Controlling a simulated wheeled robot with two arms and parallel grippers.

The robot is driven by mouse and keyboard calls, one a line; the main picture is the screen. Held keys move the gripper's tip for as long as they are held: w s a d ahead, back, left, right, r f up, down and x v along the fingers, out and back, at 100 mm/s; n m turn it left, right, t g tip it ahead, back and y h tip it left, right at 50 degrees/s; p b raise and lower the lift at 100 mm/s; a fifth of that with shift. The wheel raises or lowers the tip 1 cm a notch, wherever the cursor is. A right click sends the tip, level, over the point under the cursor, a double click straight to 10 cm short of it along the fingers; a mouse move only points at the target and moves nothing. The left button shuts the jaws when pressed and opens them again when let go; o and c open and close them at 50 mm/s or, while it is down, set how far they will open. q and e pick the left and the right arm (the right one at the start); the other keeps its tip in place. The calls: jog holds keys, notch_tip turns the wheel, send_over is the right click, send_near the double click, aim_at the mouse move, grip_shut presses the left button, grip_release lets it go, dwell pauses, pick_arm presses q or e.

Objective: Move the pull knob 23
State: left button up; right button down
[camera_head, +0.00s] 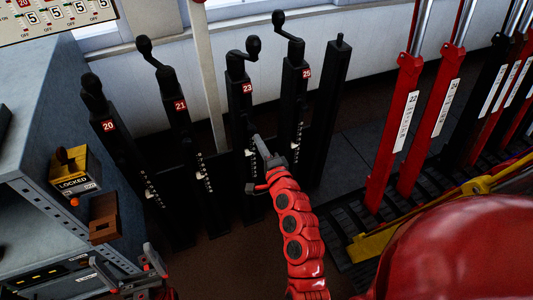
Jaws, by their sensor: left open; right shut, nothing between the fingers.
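The black post labelled 23 (247,88) stands upright in the middle of a row, with a crank handle (246,50) on top. I cannot make out its pull knob clearly; my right gripper and arm cover part of the lower post. My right gripper (259,143) is shut and holds nothing. Its tip overlaps the post below the 23 label; I cannot tell whether it touches. My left gripper (126,262) is open and empty at the bottom left, well apart from the post.
Similar posts labelled 20 (109,126), 21 (180,105) and 25 (306,73) stand close beside it. A grey cabinet (40,160) with a LOCKED box (75,170) is at the left. Tall red levers (395,130) stand at the right.

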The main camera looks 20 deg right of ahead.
aim_at(253, 129)
jog(key=shift+w, duration=1.3)
jog(key=w, duration=0.2)
jog(key=shift+w, duration=0.3)
jog(key=shift+r, duration=0.2)
jog(key=shift+a, duration=0.1)
